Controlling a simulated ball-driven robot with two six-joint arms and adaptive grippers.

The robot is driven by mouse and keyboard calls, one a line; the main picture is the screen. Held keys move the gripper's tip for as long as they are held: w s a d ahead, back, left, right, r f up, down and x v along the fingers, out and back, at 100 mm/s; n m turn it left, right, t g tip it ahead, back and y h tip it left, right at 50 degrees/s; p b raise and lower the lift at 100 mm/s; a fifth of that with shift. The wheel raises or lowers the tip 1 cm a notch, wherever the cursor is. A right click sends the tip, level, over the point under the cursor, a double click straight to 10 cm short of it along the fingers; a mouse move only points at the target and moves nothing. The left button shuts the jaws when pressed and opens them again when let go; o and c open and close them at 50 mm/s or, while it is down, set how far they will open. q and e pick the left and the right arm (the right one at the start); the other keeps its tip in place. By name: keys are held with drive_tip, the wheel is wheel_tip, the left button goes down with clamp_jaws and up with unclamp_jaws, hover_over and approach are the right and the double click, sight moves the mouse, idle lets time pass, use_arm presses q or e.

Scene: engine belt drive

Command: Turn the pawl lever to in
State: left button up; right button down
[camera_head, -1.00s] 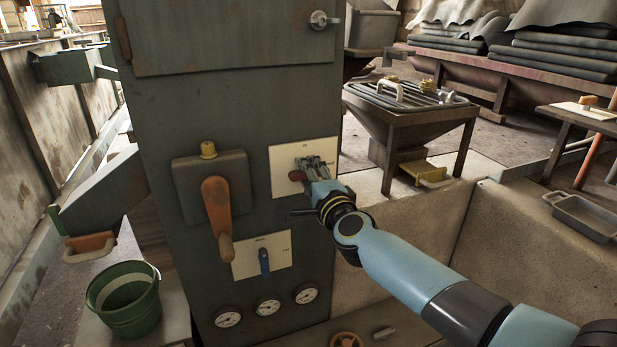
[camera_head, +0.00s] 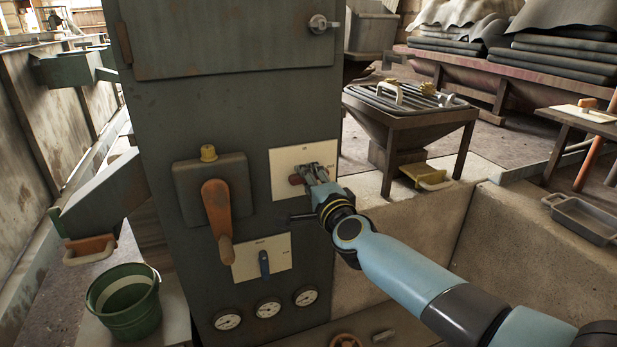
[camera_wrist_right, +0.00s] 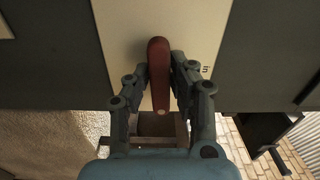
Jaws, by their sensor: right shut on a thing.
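The pawl lever is a dark red handle on a white plate (camera_head: 283,159) on the front of the grey-green cabinet. In the right wrist view the red lever (camera_wrist_right: 159,75) stands between the two fingers, over the pale plate (camera_wrist_right: 198,28), with part of a printed word at its right. My right gripper (camera_head: 306,175) is at the plate, shut on the red lever; it also shows in the right wrist view (camera_wrist_right: 160,88). The gripper hides part of the lever in the head view. My left gripper is not in view.
Below the plate, the cabinet has a blue lever (camera_head: 264,263) on a second plate and several gauges (camera_head: 268,307). An orange handle (camera_head: 217,215) sticks out at the left. A green bucket (camera_head: 126,302) stands at lower left. A hopper table (camera_head: 410,118) is at right.

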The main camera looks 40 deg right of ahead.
drive_tip(key=n+p, duration=0.2)
drive_tip(key=n, duration=0.2)
drive_tip(key=shift+n, duration=0.4)
drive_tip(key=n+p, duration=0.3)
drive_tip(key=n, duration=0.1)
drive_tip(key=shift+f, duration=0.1)
drive_tip(key=n+p, duration=0.2)
drive_tip(key=n, duration=0.2)
drive_tip(key=shift+d+n, duration=0.1)
drive_tip(key=shift+n, duration=0.3)
drive_tip(key=shift+s+f+n+p, duration=0.15)
drive_tip(key=shift+n+p, duration=0.7)
drive_tip(key=shift+n, duration=0.85)
drive_tip(key=c, duration=1.2)
unclamp_jaws()
drive_tip(key=shift+d, duration=0.1)
